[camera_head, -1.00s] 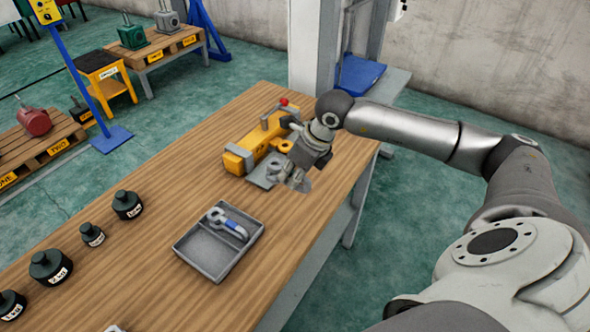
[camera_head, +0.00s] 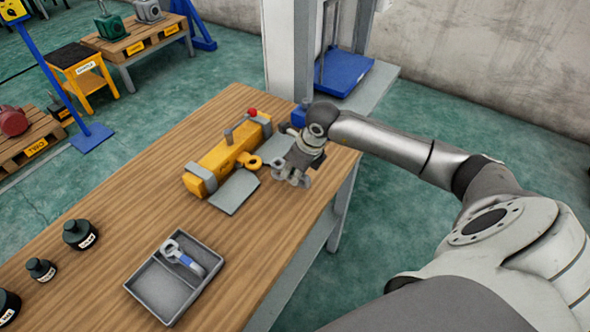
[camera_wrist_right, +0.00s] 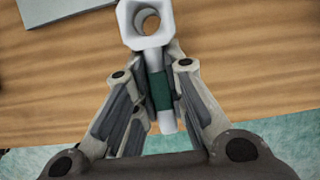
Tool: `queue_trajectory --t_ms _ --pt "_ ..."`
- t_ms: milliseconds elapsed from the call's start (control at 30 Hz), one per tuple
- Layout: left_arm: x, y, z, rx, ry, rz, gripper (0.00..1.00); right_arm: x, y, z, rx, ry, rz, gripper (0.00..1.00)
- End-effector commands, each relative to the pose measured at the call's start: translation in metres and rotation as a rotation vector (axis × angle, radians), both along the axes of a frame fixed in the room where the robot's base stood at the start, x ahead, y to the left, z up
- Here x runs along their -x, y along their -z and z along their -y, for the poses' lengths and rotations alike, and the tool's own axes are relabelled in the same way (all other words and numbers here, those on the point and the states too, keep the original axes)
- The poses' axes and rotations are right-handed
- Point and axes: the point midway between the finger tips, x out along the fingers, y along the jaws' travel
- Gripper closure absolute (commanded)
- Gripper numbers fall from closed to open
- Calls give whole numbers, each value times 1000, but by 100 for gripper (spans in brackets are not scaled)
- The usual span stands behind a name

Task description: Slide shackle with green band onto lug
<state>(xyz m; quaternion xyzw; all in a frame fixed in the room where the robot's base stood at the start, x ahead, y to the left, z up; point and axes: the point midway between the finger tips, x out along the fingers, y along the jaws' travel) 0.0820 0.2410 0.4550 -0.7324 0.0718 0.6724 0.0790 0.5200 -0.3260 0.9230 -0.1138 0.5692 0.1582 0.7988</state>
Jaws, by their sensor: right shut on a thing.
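My right gripper (camera_head: 290,176) is shut on a grey shackle with a green band. In the right wrist view the green band (camera_wrist_right: 160,90) is between the fingers, and the shackle's pale square end with a round hole (camera_wrist_right: 149,20) points to the top. In the head view the shackle is too small and covered to make out well. The yellow lug (camera_head: 250,161) sticks out from the side of a yellow beam fixture (camera_head: 222,157) on the bench. The gripper is to the right of the lug, apart from it. My left gripper is not in view.
A grey plate (camera_head: 234,192) lies by the fixture. A two-part grey tray (camera_head: 160,292) holds a shackle with a blue band (camera_head: 183,257). Several dark weights, one here (camera_head: 80,234), stand at the left. The wooden bench (camera_head: 140,200) is clear between them.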

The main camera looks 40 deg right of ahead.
Motion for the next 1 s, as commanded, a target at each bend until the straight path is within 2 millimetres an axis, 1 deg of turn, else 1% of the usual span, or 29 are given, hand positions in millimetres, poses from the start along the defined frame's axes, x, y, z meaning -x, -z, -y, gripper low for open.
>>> queue_trajectory --t_ms 33,367,600,800,1000 --pt "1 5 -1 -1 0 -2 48 -2 6 0 0 0 2 100" --pt "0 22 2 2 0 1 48 -9 31 -4 0 -1 2 100" --pt "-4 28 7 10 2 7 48 -25 29 -10 -1 0 5 100" --pt "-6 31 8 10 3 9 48 -31 29 -13 0 0 3 100" --pt "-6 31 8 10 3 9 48 -32 29 -13 0 -1 2 100"
